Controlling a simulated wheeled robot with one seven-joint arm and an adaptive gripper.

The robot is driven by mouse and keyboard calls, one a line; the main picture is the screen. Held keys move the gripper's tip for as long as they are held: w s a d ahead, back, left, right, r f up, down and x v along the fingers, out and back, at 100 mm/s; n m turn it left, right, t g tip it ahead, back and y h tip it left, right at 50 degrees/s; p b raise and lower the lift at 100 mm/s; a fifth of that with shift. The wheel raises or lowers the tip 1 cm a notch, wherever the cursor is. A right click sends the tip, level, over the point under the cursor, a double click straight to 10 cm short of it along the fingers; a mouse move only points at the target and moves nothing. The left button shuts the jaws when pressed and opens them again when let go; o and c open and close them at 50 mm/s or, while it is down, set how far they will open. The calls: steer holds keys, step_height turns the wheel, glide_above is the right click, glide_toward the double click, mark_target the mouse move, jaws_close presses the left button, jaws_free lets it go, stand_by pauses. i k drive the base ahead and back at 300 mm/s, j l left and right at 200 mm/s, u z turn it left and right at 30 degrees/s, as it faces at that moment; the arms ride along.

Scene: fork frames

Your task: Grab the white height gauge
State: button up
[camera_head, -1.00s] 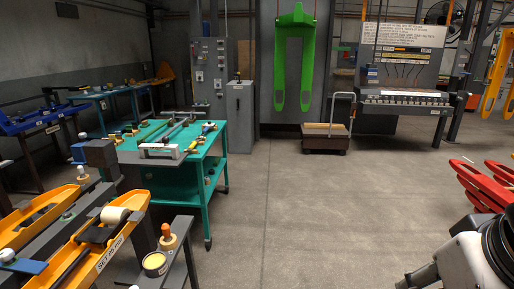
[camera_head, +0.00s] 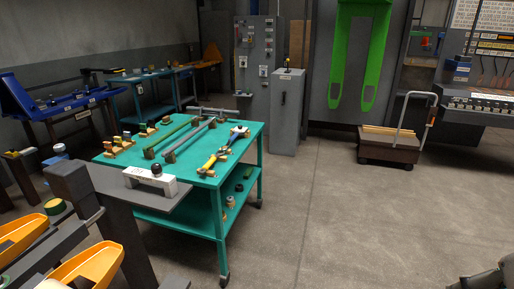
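A white block with a dark round knob on top (camera_head: 150,182) stands on a grey plate at the near edge of the teal cart. It is the only white piece there that could be the height gauge; its markings are too small to read. A small dark part of my arm, perhaps my gripper (camera_head: 482,279), shows at the bottom right corner. It is far from the white block, and its fingers cannot be made out.
The teal cart (camera_head: 240,150) carries long bars and a blue-yellow tool (camera_head: 222,150). Orange forks (camera_head: 95,265) and grey beams fill the lower left. A brown trolley (camera_head: 388,148) stands at the back right. The floor right of the cart is clear.

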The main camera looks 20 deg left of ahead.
mark_target(132, 175)
steer(key=i+u, duration=0.4)
steer(key=i+l+u, duration=0.15)
steer(key=i+u, duration=0.2)
steer(key=i+l+u, duration=0.2)
steer(key=u, duration=0.2)
steer(key=i+l+u, duration=0.1)
steer(key=i+u, duration=0.2)
steer(key=u, duration=0.15)
steer(key=i+l+u, duration=0.25)
steer(key=u, duration=0.15)
steer(key=i+l+u, duration=0.25)
steer(key=u, duration=0.2)
steer(key=i+l+u, duration=0.2)
steer(key=l+u, duration=0.25)
